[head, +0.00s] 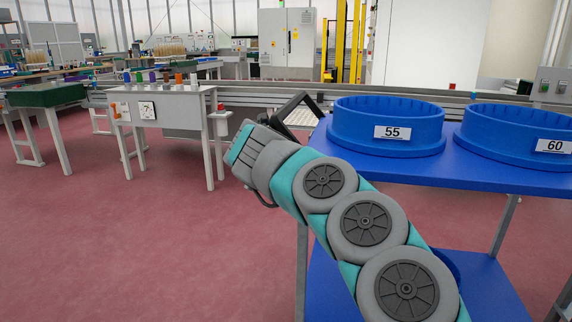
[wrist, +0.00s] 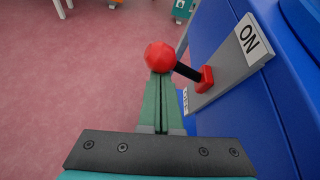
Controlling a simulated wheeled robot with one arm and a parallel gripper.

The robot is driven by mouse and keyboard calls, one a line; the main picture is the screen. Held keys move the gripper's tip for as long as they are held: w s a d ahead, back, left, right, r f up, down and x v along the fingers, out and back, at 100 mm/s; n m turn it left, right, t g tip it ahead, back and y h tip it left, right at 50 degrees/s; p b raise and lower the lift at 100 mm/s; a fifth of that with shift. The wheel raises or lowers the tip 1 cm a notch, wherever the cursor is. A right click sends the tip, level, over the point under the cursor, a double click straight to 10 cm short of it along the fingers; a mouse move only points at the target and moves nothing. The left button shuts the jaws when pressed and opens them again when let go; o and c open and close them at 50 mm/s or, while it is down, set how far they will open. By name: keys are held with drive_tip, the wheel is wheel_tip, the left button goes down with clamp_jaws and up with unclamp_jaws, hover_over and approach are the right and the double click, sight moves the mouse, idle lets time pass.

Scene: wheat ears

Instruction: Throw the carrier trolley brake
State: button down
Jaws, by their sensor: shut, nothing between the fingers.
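The brake lever shows in the wrist view, with a red ball knob (wrist: 160,57), a black shaft (wrist: 187,71) and a red base (wrist: 206,79). It sticks out from a grey plate (wrist: 225,75) on the trolley's blue side. The plate reads ON at its upper end; smaller lettering at its lower end is partly hidden. My gripper (wrist: 161,80) is shut and empty, its green fingertips right at the knob; I cannot tell whether they touch. The blue carrier trolley (head: 480,188) stands at right in the head view. There the lever and fingertips cannot be made out.
Blue round carriers labelled 55 (head: 385,152) and 60 (head: 530,151) stand on the trolley's top shelf. A lower blue shelf (head: 495,290) lies beneath. A white workbench (head: 180,115) stands at left behind my arm. The reddish floor (head: 120,260) at left is clear.

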drive_tip(key=shift+r, duration=0.3)
drive_tip(key=shift+s, duration=0.1)
idle(0.5)
